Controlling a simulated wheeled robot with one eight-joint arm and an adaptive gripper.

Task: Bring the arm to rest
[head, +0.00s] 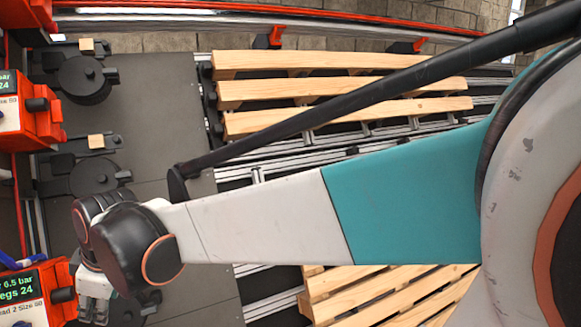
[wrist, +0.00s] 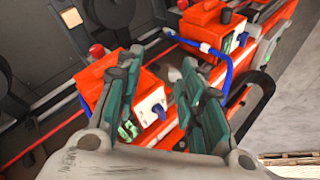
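My gripper (wrist: 160,65) shows in the wrist view with its two teal-and-grey fingers spread apart. Nothing is between the fingertips, so it is open and empty. Behind the fingers is an orange box (wrist: 98,72) with a red knob; I cannot tell whether they touch it. In the head view my arm stretches from the right edge to the lower left. My gripper (head: 95,300) is partly visible there, below the black wrist joint and close to the orange unit at the lower left.
Orange units with green displays, one marked by an upper screen (head: 8,85) and one by a lower screen (head: 22,288), line the left edge. Black round fixtures (head: 85,80) stand on a grey plate (head: 150,100). Wooden pallets (head: 300,62) lie on rails. A blue cable (wrist: 228,75) loops beside the gripper.

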